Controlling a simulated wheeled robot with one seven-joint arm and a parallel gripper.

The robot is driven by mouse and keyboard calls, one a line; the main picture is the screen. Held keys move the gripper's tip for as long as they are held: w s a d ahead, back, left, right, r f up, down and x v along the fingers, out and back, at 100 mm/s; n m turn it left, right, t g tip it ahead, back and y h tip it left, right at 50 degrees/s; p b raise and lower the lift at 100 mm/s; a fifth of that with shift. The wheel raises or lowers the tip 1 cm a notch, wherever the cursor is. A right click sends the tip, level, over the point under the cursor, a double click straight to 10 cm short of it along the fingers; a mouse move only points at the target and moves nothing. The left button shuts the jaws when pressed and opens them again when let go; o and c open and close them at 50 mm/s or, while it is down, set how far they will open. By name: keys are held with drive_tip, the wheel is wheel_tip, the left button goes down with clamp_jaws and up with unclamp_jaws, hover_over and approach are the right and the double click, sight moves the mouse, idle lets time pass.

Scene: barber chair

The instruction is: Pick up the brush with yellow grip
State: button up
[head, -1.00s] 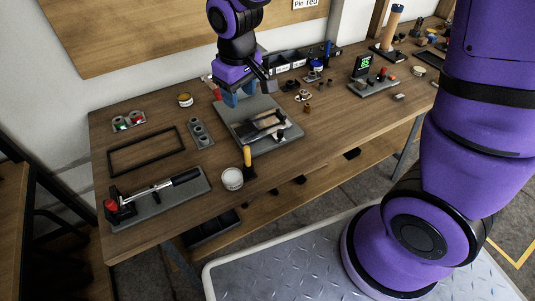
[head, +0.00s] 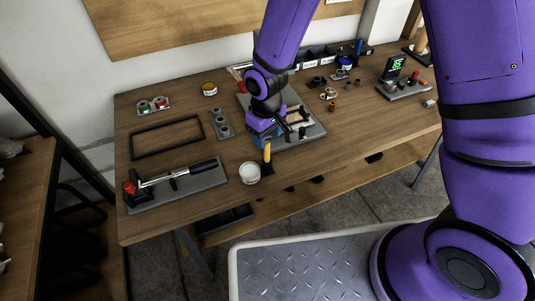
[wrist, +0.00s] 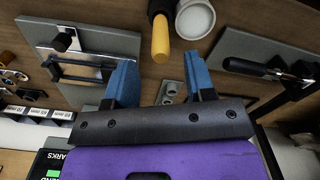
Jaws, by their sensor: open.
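The brush with the yellow grip (head: 267,153) stands near the front edge of the workbench, its yellow grip pointing up and its dark base low. In the wrist view its yellow grip (wrist: 161,40) shows at the top, between and beyond the two blue fingers. My gripper (head: 262,138) hangs above the bench, just behind and slightly left of the brush in the head view. In the wrist view my gripper (wrist: 160,80) has its fingers apart with nothing between them. The grip looks clear of both fingers.
A round white container (head: 250,173) stands close beside the brush. A grey board with a clamp fixture (head: 310,134) lies to the right. A grey tray with a black-handled tool (head: 178,184) lies to the left. A grey holder (head: 222,124) and a black frame (head: 167,137) lie behind.

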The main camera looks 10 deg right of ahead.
sight(267, 142)
drive_tip(key=shift+s+f, duration=0.15)
drive_tip(key=shift+f, duration=2.55)
clamp_jaws()
